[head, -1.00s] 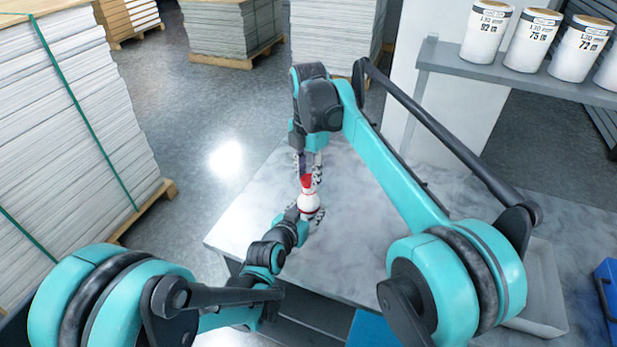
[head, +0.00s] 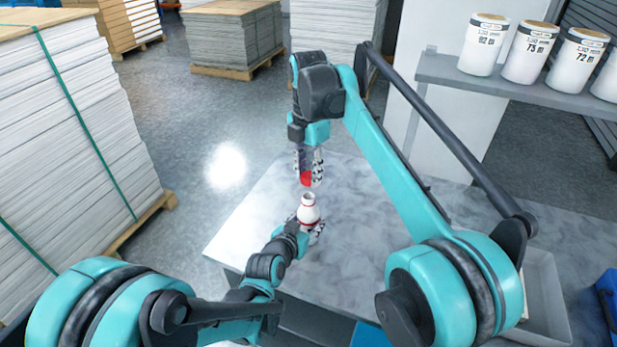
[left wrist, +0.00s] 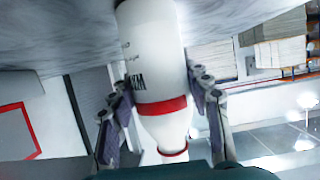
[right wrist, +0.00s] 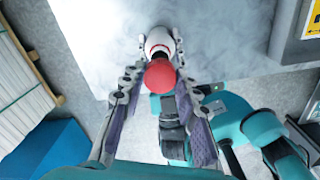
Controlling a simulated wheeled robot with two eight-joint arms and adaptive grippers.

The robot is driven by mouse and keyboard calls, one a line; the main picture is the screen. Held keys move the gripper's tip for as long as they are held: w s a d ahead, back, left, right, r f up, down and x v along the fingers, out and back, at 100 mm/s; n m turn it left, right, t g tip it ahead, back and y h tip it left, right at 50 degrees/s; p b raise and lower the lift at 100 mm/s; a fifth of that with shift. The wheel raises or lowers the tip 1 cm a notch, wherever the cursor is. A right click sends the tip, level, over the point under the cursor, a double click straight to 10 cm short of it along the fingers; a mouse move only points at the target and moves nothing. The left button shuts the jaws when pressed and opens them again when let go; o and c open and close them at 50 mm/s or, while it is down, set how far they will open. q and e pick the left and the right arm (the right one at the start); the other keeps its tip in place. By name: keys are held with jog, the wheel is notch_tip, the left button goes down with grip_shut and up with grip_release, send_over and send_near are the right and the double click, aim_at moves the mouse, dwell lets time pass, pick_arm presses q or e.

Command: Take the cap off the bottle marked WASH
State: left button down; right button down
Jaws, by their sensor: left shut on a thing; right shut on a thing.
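The white bottle (head: 308,209) with red bands stands upright at the table's near side in the head view, its mouth bare. My left gripper (head: 309,229) is shut around its body. The left wrist view shows the bottle (left wrist: 155,55) upside down between both fingers, with dark lettering partly turned away, not clearly readable. My right gripper (head: 309,181) is shut on the red cap (head: 306,178) and holds it above the bottle mouth, with a gap between. In the right wrist view the cap (right wrist: 159,76) lies between the fingertips and partly covers the bottle (right wrist: 159,44).
The grey table (head: 370,220) is clear around the bottle. A shelf (head: 510,88) with several white tubs stands at the back right. A grey tray (head: 545,300) and a blue case (head: 608,292) are at the right. Stacked sheets (head: 75,130) rise at the left.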

pick_arm(q)
jog(key=c, duration=0.6)
grip_release()
jog(key=shift+s, duration=0.1)
